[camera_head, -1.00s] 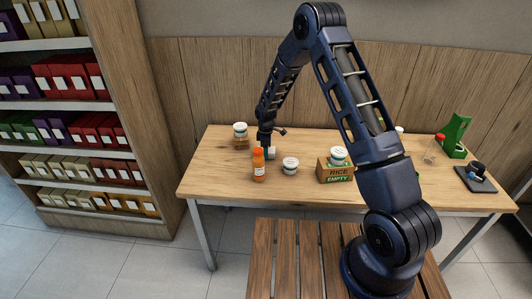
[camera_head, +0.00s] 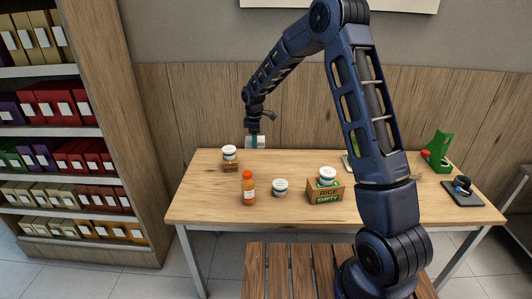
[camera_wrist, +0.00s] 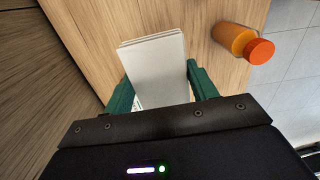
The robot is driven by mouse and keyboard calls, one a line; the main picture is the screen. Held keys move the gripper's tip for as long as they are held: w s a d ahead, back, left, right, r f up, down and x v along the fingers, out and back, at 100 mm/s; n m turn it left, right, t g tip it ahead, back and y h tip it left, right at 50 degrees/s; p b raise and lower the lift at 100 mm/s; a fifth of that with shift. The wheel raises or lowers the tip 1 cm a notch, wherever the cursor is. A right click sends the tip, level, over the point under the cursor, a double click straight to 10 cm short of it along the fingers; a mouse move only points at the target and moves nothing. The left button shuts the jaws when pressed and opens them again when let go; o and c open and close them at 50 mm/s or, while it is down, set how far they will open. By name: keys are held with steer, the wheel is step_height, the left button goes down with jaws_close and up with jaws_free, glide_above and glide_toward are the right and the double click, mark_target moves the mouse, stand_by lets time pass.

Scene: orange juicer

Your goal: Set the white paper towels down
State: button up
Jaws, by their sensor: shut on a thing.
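The white paper towels (camera_wrist: 155,62) are a flat, layered stack between the two green fingers of my gripper (camera_wrist: 157,78) in the wrist view. My gripper is shut on them. In the head view my gripper (camera_head: 255,138) hangs at the back left of the wooden table (camera_head: 330,212). The towels there are a small pale block (camera_head: 260,143) partly behind the fingers, seen against the wall panel just above the table's back edge. They look raised off the tabletop.
An orange-capped bottle (camera_head: 248,188) stands at the front left; it also shows in the wrist view (camera_wrist: 242,43). A green stand (camera_head: 440,149) is far right.

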steer(key=w+d, duration=0.5)
steer(key=d, duration=0.6)
glide_above(302, 170)
step_height(302, 170, down, 20)
steer(key=shift+w+r, duration=0.15)
steer(key=shift+r, duration=0.1)
steer(key=shift+f, duration=0.1)
steer(key=o, duration=0.9)
steer(key=shift+o, duration=0.2)
